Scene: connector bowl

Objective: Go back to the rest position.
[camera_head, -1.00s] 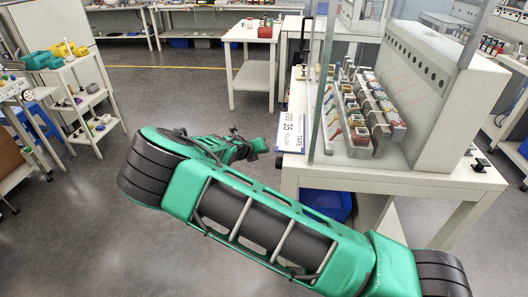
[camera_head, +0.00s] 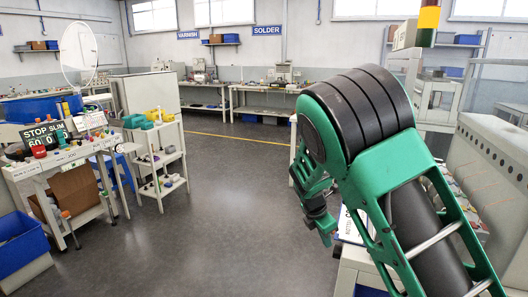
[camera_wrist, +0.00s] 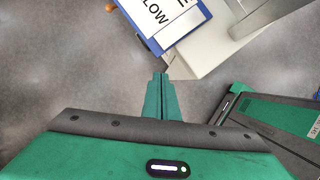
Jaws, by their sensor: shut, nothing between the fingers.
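My gripper (camera_head: 326,226) hangs below the raised, folded green and black arm in the head view, left of the workbench at the right. In the wrist view the two green fingers of my gripper (camera_wrist: 159,76) lie together, shut, with nothing between them. Beyond the fingertips are bare grey floor, a white bench corner (camera_wrist: 213,52) and a blue-edged sign board (camera_wrist: 175,38) with part of a word. I cannot see any contact between the fingers and these things.
At the right, a white bench unit (camera_head: 483,165) stands partly behind my arm. At the left are a white cart (camera_head: 72,157), a small shelf stand (camera_head: 158,158) and a blue bin (camera_head: 20,250). The grey floor (camera_head: 220,220) between is clear.

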